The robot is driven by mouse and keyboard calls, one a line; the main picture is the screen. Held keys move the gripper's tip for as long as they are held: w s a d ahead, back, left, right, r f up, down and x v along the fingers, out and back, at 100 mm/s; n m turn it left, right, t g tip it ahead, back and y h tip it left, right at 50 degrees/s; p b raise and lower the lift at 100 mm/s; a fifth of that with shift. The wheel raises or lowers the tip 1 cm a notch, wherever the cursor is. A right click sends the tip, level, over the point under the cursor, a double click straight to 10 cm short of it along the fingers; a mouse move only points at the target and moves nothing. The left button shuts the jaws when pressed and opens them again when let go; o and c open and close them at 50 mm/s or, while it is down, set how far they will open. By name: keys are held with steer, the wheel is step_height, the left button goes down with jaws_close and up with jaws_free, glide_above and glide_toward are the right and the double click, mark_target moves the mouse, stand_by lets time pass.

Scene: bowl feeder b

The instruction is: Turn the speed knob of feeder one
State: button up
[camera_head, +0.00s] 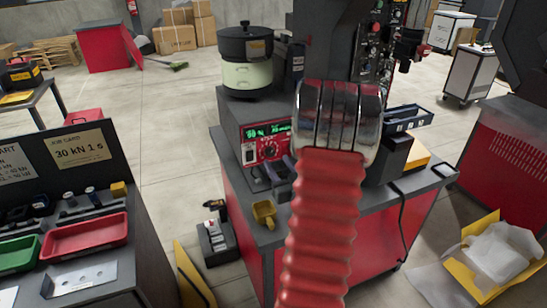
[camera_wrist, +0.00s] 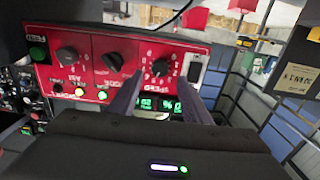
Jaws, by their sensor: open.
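The feeder's red control panel (camera_wrist: 205,52) fills the upper part of the wrist view, appearing upside down. Its large black knob (camera_wrist: 160,68) has a ring of white scale marks and sits by the green lit displays (camera_wrist: 160,104); I take it for the speed knob. My gripper (camera_wrist: 162,80) is open, its two grey fingers either side of this knob. I cannot tell whether they touch it. Two other black knobs (camera_wrist: 112,62) sit to the left. In the head view, the feeder (camera_head: 248,75) stands on the bench, its panel (camera_head: 262,150) partly hidden by my arm.
A black rocker switch (camera_wrist: 195,70) is just right of the knob. Lit buttons (camera_wrist: 102,94) sit left of the fingers. A yellow scoop (camera_head: 264,213) lies on the red bench (camera_head: 385,230). A job-card board (camera_head: 80,150) with red and green trays stands at left.

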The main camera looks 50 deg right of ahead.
mark_target(272, 153)
steer(key=x, duration=0.5)
steer(key=shift+c, duration=0.5)
steer(key=c, duration=0.9)
steer(key=shift+c, duration=0.2)
steer(key=shift+m, duration=0.3)
steer(key=shift+s+m, duration=0.1)
steer(key=shift+m, duration=2.5)
